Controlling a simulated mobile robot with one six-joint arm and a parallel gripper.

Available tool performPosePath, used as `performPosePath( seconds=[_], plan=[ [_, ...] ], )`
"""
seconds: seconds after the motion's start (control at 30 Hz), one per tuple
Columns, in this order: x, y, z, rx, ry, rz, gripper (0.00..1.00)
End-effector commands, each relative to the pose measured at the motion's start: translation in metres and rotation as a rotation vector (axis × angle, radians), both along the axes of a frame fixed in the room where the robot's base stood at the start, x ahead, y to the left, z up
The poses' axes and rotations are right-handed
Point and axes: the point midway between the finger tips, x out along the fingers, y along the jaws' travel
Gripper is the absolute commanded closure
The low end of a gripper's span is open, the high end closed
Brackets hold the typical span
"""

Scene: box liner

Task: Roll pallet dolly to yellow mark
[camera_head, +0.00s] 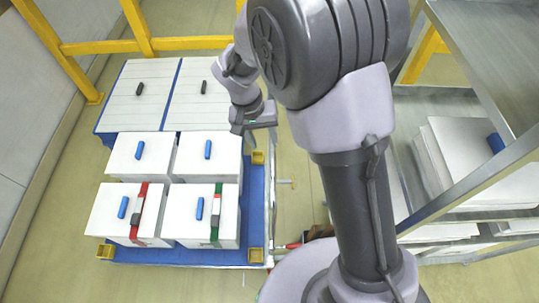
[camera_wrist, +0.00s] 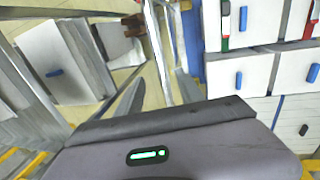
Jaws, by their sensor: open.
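The pallet dolly (camera_head: 180,257) is a low blue platform with yellow corner blocks, left of centre in the head view. Several white boxes (camera_head: 115,206) with blue handles stand on it in rows. One front box has a red-and-dark strip, another a green-and-dark strip. White boxes with blue handles also show at right in the wrist view (camera_wrist: 240,72). My gripper (camera_head: 254,120) is above the dolly's right side, beside the boxes, open and holding nothing visible. Its grey body fills the bottom of the wrist view. I cannot make out a yellow floor mark.
A yellow rail (camera_head: 100,46) runs behind the dolly. A metal rack (camera_head: 490,60) with white boxes is close on the right. Bare floor (camera_head: 65,190) lies left of the dolly, beside a grey wall (camera_head: 25,110).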

Motion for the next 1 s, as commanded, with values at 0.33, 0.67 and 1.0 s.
performPosePath(
  seconds=[0.33, 0.67, 1.0],
  plan=[
    [-0.001, -0.017, -0.089, -0.001, 0.002, 0.0, 0.56],
    [0.0, -0.021, -0.105, 0.0, -0.001, 0.0, 0.56],
    [0.0, -0.021, -0.105, 0.0, -0.001, 0.0, 0.97]
  ],
)
